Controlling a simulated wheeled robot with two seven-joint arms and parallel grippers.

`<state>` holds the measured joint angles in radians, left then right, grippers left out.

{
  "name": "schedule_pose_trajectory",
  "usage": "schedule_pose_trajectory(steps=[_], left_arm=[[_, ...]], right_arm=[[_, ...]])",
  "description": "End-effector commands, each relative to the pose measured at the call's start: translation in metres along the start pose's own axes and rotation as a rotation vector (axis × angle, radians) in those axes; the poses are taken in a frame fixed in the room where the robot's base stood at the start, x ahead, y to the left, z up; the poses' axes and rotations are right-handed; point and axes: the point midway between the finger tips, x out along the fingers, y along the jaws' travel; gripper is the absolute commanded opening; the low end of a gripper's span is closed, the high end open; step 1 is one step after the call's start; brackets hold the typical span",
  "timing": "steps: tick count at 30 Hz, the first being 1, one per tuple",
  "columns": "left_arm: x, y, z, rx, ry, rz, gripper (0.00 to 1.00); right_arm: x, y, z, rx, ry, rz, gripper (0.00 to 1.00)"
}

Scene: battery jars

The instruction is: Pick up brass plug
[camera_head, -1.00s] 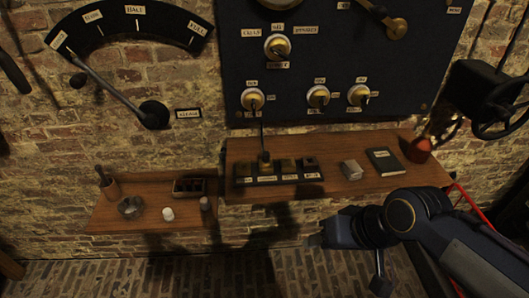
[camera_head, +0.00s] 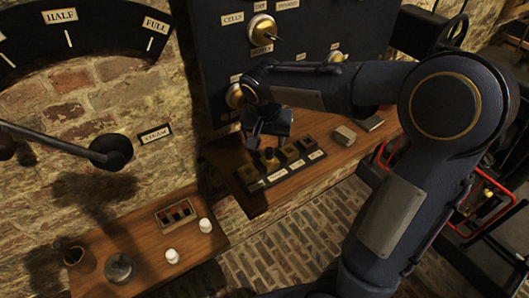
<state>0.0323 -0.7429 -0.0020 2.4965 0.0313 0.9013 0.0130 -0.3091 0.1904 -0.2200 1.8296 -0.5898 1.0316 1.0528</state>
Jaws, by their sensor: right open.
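The brass plug (camera_head: 269,157) appears as a small dull knob standing on the row of dark battery jars (camera_head: 281,166) on the right, higher wooden shelf. My right gripper (camera_head: 261,142) is open and points down just above the plug. Its fingers are dark and small here, so I cannot tell whether they touch the plug or straddle it. My right arm comes in from the right and hides part of the panel and shelf. My left gripper is not in view.
The lower shelf (camera_head: 135,244) holds a small compartment box (camera_head: 176,214), two pale cups (camera_head: 205,225), and a round dish (camera_head: 118,268). The dark panel (camera_head: 215,60) with brass knobs stands close behind.

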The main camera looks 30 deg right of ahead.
Motion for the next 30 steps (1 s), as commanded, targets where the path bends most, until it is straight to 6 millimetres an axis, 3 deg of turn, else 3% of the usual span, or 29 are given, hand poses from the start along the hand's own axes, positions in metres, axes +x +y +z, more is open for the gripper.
schedule_pose_trajectory(steps=[12, 21, 30], left_arm=[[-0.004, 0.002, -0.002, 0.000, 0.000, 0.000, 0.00], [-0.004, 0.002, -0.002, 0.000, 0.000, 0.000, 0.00], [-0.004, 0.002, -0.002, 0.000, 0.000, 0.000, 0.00]], right_arm=[[0.056, 0.000, 0.003, 0.000, -0.004, 0.001, 0.49], [0.063, 0.000, 0.003, -0.001, -0.002, -0.002, 0.49], [0.063, 0.000, 0.003, -0.001, -0.002, -0.002, 0.12]])
